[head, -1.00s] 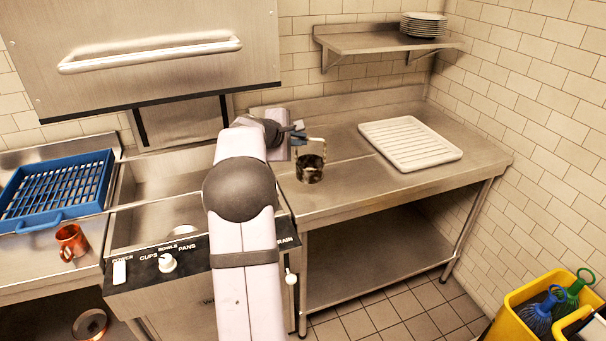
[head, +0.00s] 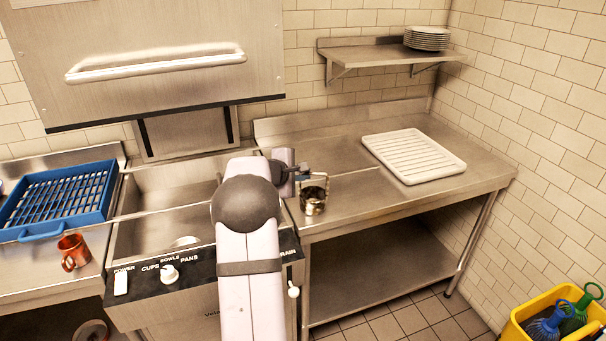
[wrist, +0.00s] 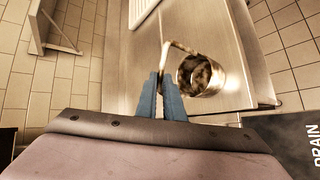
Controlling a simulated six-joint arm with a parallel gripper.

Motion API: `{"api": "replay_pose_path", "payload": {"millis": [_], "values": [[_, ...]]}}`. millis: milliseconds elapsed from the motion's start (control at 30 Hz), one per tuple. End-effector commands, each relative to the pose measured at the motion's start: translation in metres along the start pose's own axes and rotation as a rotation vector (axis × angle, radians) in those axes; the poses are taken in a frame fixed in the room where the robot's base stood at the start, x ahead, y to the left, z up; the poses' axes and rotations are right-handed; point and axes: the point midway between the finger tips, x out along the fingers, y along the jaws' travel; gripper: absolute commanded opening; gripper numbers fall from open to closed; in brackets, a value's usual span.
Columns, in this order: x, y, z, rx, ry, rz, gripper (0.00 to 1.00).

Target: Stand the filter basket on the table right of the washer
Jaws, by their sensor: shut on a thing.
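The filter basket (head: 312,203) is a small, dark and shiny metal cup with a tall loop handle. It is over the left part of the steel table (head: 375,205), right of the washer (head: 170,225). My gripper (head: 304,177) is at the basket's left and is shut on its handle. In the wrist view, the blue fingers (wrist: 167,98) pinch the handle, and the basket (wrist: 200,75) hangs to the right with its dirty inside showing. It looks upright; I cannot tell whether its bottom touches the table.
A white ribbed drainer tray (head: 413,155) lies farther right on the table. A blue rack (head: 62,196) and a copper mug (head: 73,252) stand left of the washer. Plates (head: 427,38) sit on a wall shelf. Bare steel lies between basket and tray.

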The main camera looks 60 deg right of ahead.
Motion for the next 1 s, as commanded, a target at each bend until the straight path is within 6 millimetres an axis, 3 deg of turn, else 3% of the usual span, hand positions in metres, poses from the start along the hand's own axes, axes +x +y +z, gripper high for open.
{"api": "replay_pose_path", "payload": {"millis": [267,367,400,833,1000], "values": [[0.001,-0.002,-0.001,0.000,0.000,0.002,0.00],[0.001,-0.001,0.000,0.000,0.000,0.001,0.25],[0.001,-0.001,0.000,0.000,0.000,0.000,0.27],[-0.002,0.002,0.001,0.000,0.000,0.000,0.27],[-0.017,0.000,0.000,0.002,0.000,0.002,0.27]]}}
